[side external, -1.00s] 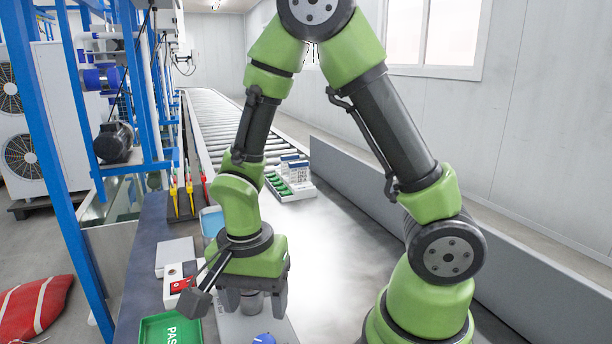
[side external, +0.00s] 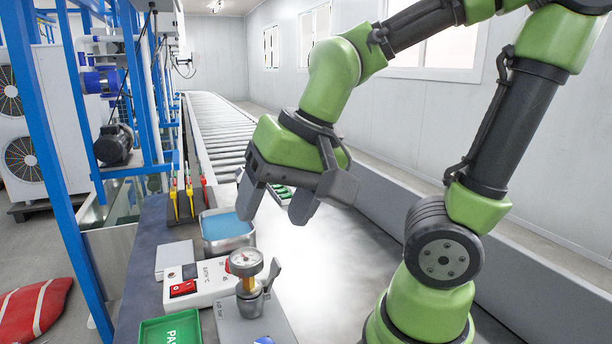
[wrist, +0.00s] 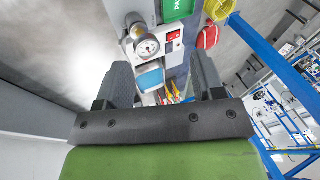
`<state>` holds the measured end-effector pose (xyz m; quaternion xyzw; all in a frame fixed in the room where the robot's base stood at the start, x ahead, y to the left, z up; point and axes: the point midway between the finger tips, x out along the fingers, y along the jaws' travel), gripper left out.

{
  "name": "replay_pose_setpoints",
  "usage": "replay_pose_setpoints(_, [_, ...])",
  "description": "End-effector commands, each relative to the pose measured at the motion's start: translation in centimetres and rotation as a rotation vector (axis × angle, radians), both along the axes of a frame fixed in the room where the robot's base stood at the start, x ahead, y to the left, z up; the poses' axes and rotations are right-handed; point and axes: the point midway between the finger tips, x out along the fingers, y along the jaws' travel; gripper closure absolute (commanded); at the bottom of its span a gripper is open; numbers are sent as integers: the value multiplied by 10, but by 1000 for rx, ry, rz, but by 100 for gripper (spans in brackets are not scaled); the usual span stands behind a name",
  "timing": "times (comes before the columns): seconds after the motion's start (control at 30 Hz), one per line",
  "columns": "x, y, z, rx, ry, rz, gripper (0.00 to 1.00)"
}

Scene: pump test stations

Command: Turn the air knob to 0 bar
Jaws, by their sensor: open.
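My gripper (side external: 278,203) is open and empty, up above and behind the gauge, touching nothing. Its two fingers also frame the wrist view (wrist: 160,76).
A white box with a red switch (side external: 183,288) stands left of the gauge. Behind it is a metal tank of blue liquid (side external: 228,228). A green PASS tray (side external: 170,330) lies front left. Probes (side external: 190,192) stand farther back. The bench right of the plate is clear.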

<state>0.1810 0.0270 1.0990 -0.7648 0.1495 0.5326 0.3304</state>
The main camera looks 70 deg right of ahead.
Motion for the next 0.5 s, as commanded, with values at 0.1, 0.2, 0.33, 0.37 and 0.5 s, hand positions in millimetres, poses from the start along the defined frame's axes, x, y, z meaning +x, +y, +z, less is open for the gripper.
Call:
replay_pose_setpoints(0.1, [-10, -1, 13, -23, -79, 78, 38])
replay_pose_setpoints(0.2, [-18, -1, 22, -48, -139, 144, 38])
replay_pose_setpoints(0.33, [-27, -1, 30, -80, -204, 216, 38])
replay_pose_setpoints(0.37, [-29, -1, 32, -87, -216, 231, 38])
replay_pose_setpoints(0.5, [-35, 0, 36, -111, -256, 276, 38])
